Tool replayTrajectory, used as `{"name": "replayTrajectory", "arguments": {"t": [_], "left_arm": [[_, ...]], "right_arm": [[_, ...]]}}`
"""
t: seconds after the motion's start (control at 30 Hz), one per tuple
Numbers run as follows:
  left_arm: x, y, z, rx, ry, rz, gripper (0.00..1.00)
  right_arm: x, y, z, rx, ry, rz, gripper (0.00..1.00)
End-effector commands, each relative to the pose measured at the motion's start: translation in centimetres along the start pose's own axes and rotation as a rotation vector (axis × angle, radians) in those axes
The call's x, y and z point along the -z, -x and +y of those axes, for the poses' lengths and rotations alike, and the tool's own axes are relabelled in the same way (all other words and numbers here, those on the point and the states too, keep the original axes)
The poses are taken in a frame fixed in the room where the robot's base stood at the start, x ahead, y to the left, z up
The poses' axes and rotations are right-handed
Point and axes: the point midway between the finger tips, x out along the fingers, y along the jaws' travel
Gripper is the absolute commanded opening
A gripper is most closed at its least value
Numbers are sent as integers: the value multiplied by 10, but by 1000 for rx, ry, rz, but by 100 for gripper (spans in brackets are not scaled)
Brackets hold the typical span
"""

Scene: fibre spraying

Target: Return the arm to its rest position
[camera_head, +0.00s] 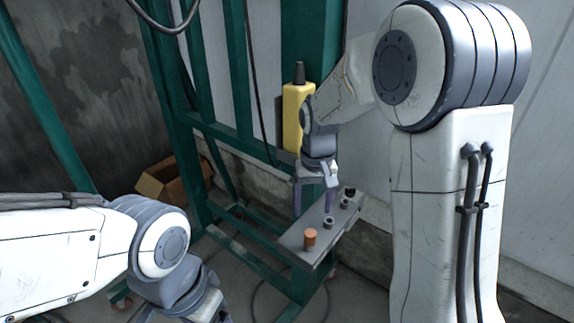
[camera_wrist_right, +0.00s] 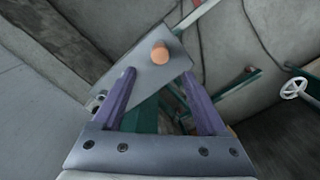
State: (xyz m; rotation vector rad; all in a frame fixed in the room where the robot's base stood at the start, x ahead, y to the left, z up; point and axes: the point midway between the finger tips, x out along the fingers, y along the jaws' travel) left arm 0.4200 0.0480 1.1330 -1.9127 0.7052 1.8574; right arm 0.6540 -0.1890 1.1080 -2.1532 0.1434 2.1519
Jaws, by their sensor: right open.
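My right gripper (camera_head: 313,196) hangs above a small metal shelf in the head view, with its purple fingers spread and nothing between them. In the right wrist view my right gripper (camera_wrist_right: 172,92) also shows open and empty. The shelf (camera_head: 294,240) carries an orange cylinder (camera_head: 310,238) near its front end and some small dark and metal pieces behind it. The orange cylinder shows beyond the fingertips in the right wrist view (camera_wrist_right: 160,54). My left arm comes in at the lower left; its gripper is mostly cut off at the bottom edge, so its fingers are hidden.
A green steel frame (camera_head: 187,150) stands behind the shelf. A yellow device (camera_head: 293,120) is mounted close behind my right wrist. A cardboard box (camera_head: 170,184) lies on the floor at the left. A white handwheel (camera_wrist_right: 293,88) shows at the right of the wrist view.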

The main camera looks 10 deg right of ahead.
Motion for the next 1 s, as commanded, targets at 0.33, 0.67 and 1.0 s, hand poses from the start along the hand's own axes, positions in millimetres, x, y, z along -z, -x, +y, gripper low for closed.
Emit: {"name": "replayTrajectory", "arguments": {"t": [0.33,0.67,1.0], "left_arm": [[0,0,0,0,0,0,76],[0,0,0,0,0,0,76],[0,0,0,0,0,0,76]], "right_arm": [[-95,26,-82,33,313,19,75],[-238,27,-111,85,730,25,75],[-252,25,-109,89,771,22,75]]}}
